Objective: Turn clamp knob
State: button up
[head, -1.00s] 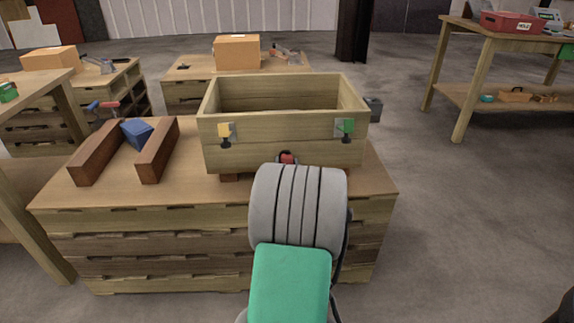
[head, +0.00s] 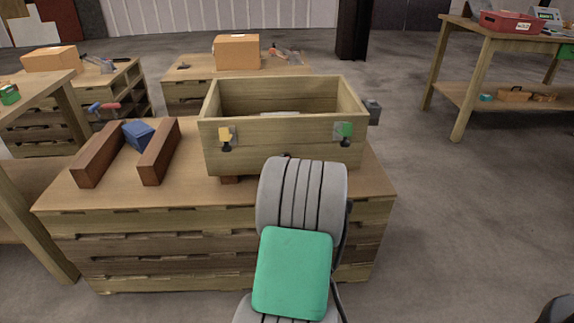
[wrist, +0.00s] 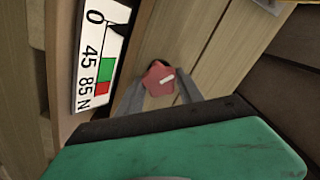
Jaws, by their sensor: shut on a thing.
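The red clamp knob (wrist: 158,80) shows in the wrist view against a wooden board, with a pale mark on its face. My gripper (wrist: 157,88) has its two grey fingers closed on either side of the knob. Left of it is a white force gauge (wrist: 98,60) marked 0, 45, 85 N, with a green and a red band. Its black pointer sits near the 0 end, short of the green band. In the head view my arm hides the knob and the fingers, in front of the wooden box (head: 285,160).
The box stands on a pallet-style bench (head: 110,205). It has a yellow latch (head: 225,135) and a green latch (head: 345,131) on its front. A blue block (head: 138,132) lies between two brown bars (head: 97,153) on the left.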

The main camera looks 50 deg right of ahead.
jog(key=m+p, duration=0.1)
jog(key=m, duration=0.2)
jog(key=shift+m+p, duration=0.35)
jog(key=shift+m, duration=0.05)
jog(key=shift+m+p, duration=0.9)
jog(key=shift+m, duration=0.9)
jog(key=shift+f, duration=0.1)
jog(key=o, duration=1.4)
jog(key=b+v, duration=0.1)
jog(key=v, duration=0.7)
jog(key=shift+b, duration=0.4)
